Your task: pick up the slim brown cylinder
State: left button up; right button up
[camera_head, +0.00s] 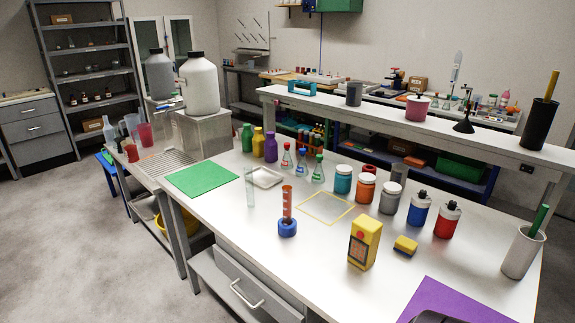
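A slim orange-brown graduated cylinder (287,203) stands upright in a round blue base (287,228) on the white bench, left of the yellow-outlined square. It looks free on all sides. A clear slim cylinder (250,188) stands behind it to the left. My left gripper is not in view. A dark rounded part, probably of my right gripper, shows at the bottom edge over the purple mat (452,302). Its fingers are cut off, so I cannot tell whether it is open or shut.
A yellow box (364,243) and a yellow sponge (405,246) stand to the right of the cylinder. Several jars and bottles, such as a teal jar (343,180), line the bench behind. A green mat (201,179) lies at left. The bench in front of the cylinder is clear.

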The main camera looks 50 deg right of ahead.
aim_at(286, 189)
jog(key=i+z, duration=0.15)
jog(key=i, duration=0.35)
jog(key=i+z, duration=0.15)
jog(key=i, duration=0.35)
jog(key=i+j+z, duration=0.15)
jog(key=i, duration=0.3)
jog(key=i+j+z, duration=0.15)
jog(key=i, duration=0.35)
